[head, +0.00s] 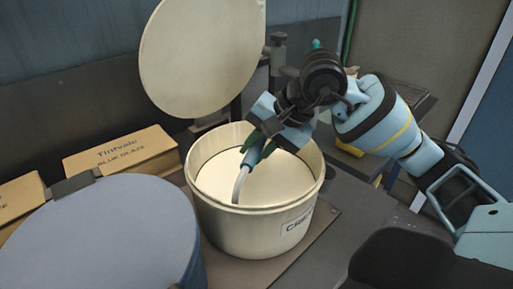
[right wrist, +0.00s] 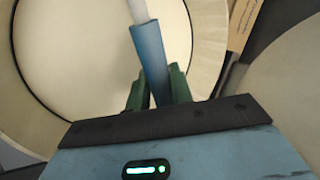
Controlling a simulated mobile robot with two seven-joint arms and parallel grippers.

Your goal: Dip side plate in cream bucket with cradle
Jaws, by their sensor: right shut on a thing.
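The cream bucket (head: 240,228) stands open in the middle of the head view, with pale cream (head: 275,182) inside. My right gripper (head: 254,145) is over the bucket, shut on the blue handle of the cradle (head: 252,158). The cradle's pale rod (head: 238,185) goes down into the cream near the left inner side. The handle also shows between the green fingers in the right wrist view (right wrist: 151,58). The side plate does not show, nor does the lower end of the cradle; the cream hides whatever is under its surface. My left gripper is not in view.
The bucket's round lid (head: 203,55) stands raised behind it. A bucket with a closed blue-grey lid (head: 100,235) is at the front left. Cardboard boxes (head: 122,153) marked blue glaze lie behind that. The grey table (head: 358,215) is clear to the right.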

